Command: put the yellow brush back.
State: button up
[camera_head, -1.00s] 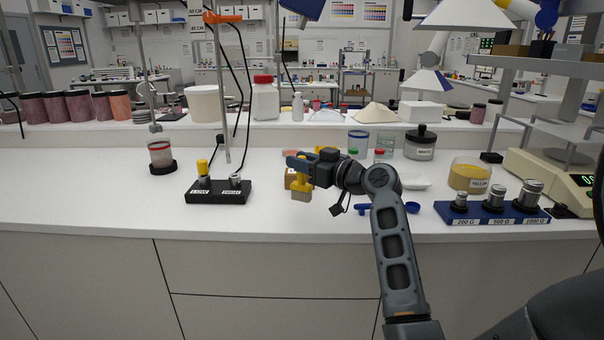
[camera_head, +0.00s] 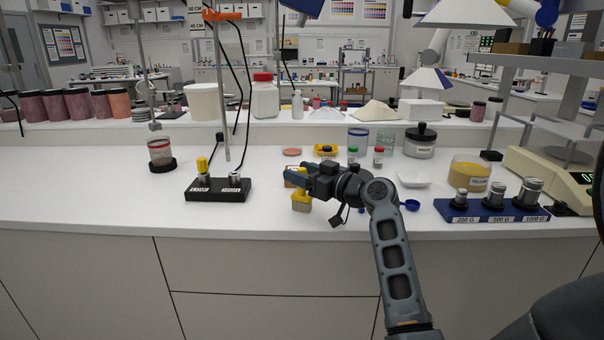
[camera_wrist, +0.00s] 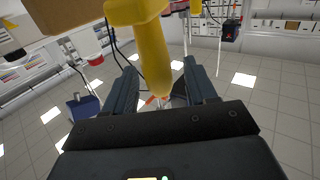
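The yellow brush (camera_head: 301,197) hangs bristles down in front of a small cardboard box, its pale bristles just above or at the white counter; I cannot tell whether they touch. My gripper (camera_head: 297,175) is around its handle, and the brush moves with it. In the wrist view the yellow handle (camera_wrist: 150,55) lies between the two fingers of my gripper (camera_wrist: 160,72), tapering towards the palm. A yellow-and-black holder-like piece (camera_head: 325,150) lies on the counter behind my gripper; whether it belongs to the brush is unclear.
A black two-post stand (camera_head: 218,190) is to the left, its left post yellow-topped. The cardboard box (camera_head: 288,183) is partly hidden. Small jars (camera_head: 378,158), a blue scoop (camera_head: 411,205) and a blue weight rack (camera_head: 490,212) stand to the right. The front left counter is clear.

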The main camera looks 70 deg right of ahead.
jog(key=shift+r+p, duration=0.2)
jog(key=shift+p, duration=0.1)
jog(key=b+v, duration=0.2)
jog(key=v, duration=1)
jog(key=shift+b, duration=0.3)
jog(key=shift+f, duration=0.1)
